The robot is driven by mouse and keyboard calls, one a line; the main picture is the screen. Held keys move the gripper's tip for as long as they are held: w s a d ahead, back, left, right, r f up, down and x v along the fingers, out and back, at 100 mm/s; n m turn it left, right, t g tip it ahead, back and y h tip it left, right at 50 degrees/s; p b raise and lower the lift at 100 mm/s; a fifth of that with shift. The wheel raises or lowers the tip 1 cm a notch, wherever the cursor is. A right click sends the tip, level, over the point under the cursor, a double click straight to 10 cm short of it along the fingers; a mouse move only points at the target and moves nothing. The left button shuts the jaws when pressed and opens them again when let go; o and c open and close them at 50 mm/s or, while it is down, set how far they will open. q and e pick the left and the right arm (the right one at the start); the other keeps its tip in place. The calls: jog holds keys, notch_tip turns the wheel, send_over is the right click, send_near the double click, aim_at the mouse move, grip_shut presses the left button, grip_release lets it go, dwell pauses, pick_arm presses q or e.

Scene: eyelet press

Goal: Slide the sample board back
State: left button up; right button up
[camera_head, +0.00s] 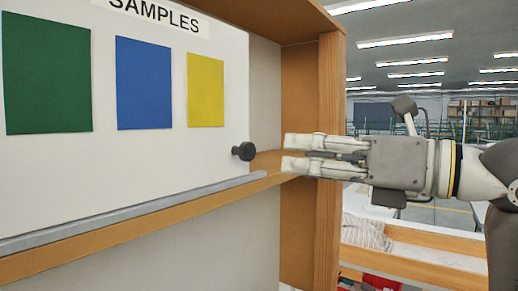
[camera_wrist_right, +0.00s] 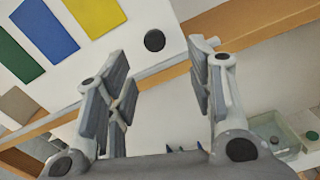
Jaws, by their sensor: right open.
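The white sample board (camera_head: 222,90) stands upright in a wooden shelf frame, with green, blue and yellow panels and a "SAMPLES" label. A dark round knob (camera_head: 244,151) sits at its lower right edge. The board (camera_wrist_right: 135,22) and knob (camera_wrist_right: 154,40) also show in the right wrist view. My right gripper (camera_head: 286,153) comes in from the right, its fingertips a little right of the knob and apart from it. In the right wrist view its fingers (camera_wrist_right: 160,85) are spread with nothing between them, and the knob shows beyond them. My left gripper is out of view.
A grey rail (camera_head: 140,213) runs along the wooden shelf edge under the board. The wooden side post (camera_head: 329,240) stands close beside my right gripper. Below right are a folded cloth (camera_head: 366,232) and a red bin (camera_head: 383,282).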

aim_at(251, 153)
jog(key=a, duration=0.1)
jog(key=w+a+p, duration=0.1)
jog(key=a, duration=0.1)
jog(key=a+p, duration=0.1)
jog(key=shift+w+a+r, duration=0.15)
jog(key=shift+w+r, duration=0.2)
jog(key=p+x, duration=0.1)
jog(key=x, duration=0.1)
jog(key=p+x, duration=0.1)
jog(key=x, duration=0.1)
jog(key=shift+w+f, duration=0.2)
jog(key=shift+w, duration=0.2)
jog(key=shift+w+a+p, duration=0.3)
jog(key=shift+a+p, duration=0.05)
jog(key=shift+a, duration=0.25)
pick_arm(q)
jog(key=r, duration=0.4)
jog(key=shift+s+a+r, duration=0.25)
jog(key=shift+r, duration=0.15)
pick_arm(e)
jog(key=shift+f, duration=0.1)
jog(key=shift+c, duration=0.3)
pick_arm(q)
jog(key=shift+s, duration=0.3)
pick_arm(e)
grip_shut()
